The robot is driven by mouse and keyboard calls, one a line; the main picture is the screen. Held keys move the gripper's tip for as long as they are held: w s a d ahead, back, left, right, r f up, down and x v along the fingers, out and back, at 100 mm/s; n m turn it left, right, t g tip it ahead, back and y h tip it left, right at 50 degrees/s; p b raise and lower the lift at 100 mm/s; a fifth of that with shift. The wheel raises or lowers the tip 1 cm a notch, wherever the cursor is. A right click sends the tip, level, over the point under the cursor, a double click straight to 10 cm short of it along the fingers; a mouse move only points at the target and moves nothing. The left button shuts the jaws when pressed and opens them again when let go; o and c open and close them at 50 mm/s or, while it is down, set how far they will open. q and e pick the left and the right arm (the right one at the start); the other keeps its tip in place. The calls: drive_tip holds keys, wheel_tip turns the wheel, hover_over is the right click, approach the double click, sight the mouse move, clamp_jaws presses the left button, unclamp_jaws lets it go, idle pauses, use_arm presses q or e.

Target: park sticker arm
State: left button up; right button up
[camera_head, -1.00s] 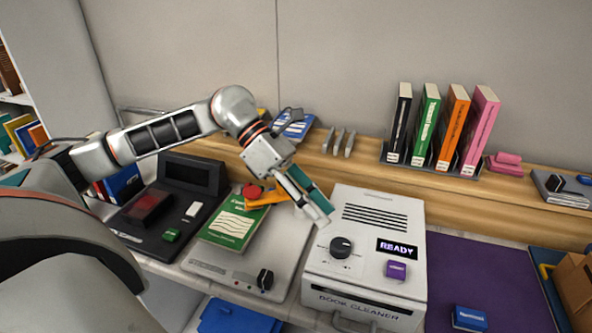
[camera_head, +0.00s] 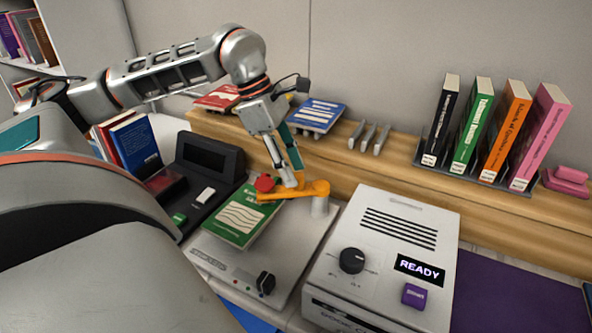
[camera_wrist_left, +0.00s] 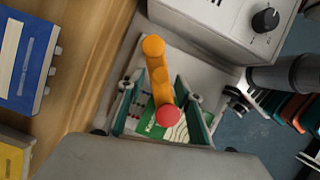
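The sticker arm is an orange bar (camera_head: 310,188) with a red knob (camera_head: 265,184) at its left end and a grey post at its right end. It reaches over a green book (camera_head: 238,218) on the pale sticker machine (camera_head: 225,254). My left gripper (camera_head: 287,178) points down at the bar between knob and post. In the left wrist view its fingers (camera_wrist_left: 157,108) are spread, with the orange bar (camera_wrist_left: 160,75) and red knob (camera_wrist_left: 167,115) between them and gaps showing on both sides. Contact cannot be told. My right gripper is not in view.
The white book cleaner (camera_head: 385,255), its display reading READY, stands right of the sticker machine. A dark scanner-like device (camera_head: 208,165) stands left. Upright books (camera_head: 490,130) and lying books stand on the wooden shelf (camera_head: 375,170) behind.

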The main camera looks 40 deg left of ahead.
use_arm(q)
drive_tip(key=shift+w+d+f, duration=0.15)
drive_tip(key=shift+d+f, duration=0.05)
drive_tip(key=shift+f, duration=0.4)
clamp_jaws()
